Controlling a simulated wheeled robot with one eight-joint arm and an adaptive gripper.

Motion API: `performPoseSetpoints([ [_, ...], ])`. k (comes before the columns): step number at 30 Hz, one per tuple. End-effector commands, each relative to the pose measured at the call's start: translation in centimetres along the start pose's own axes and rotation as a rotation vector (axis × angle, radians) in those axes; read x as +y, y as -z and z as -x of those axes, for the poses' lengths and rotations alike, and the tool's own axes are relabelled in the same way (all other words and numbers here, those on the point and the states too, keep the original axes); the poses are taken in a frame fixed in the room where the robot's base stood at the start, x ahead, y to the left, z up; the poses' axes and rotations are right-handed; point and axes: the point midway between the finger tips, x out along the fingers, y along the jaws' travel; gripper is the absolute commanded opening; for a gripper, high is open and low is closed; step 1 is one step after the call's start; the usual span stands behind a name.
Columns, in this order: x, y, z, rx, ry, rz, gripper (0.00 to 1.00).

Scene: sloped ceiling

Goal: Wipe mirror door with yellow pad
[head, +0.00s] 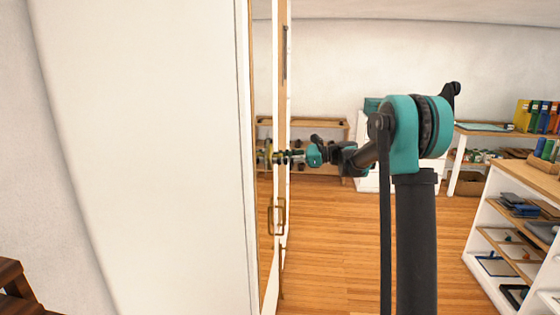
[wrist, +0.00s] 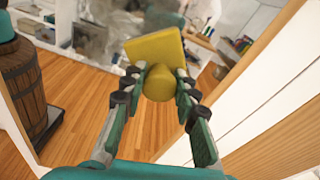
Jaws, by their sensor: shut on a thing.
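The mirror door (head: 265,190) stands open and shows nearly edge-on in the head view, with a wooden frame and a handle (head: 281,215). In the wrist view its glass (wrist: 150,125) reflects the room, with cloudy greyish patches around the pad. The yellow pad (wrist: 155,46) has a rounded yellow grip (wrist: 158,83). My gripper (wrist: 160,75) is shut on that grip, with the pad's flat side away from me toward the glass. I cannot tell whether the pad touches the glass.
A white wall panel (head: 150,150) fills the left. A white shelf unit (head: 520,225) with trays stands at the right. A low wooden shelf (head: 325,160) is at the back. Wooden floor (head: 335,260) is clear between. A barrel-like thing (wrist: 25,95) shows in the wrist view.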

Motion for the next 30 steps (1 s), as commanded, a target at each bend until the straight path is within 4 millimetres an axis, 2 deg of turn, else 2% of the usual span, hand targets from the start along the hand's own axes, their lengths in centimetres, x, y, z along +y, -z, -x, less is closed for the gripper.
performPoseSetpoints([
  [3, -0.7, 0.1, -0.1, 0.000, 0.000, 0.000, 0.06],
  [8, -0.9, -0.1, 0.0, 0.000, 0.000, 0.000, 0.06],
  [21, -1.4, -2.8, 0.6, 0.000, 0.000, 0.000, 0.06],
  [30, -0.1, -3.1, 0.5, 0.000, 0.000, 0.000, 0.06],
])
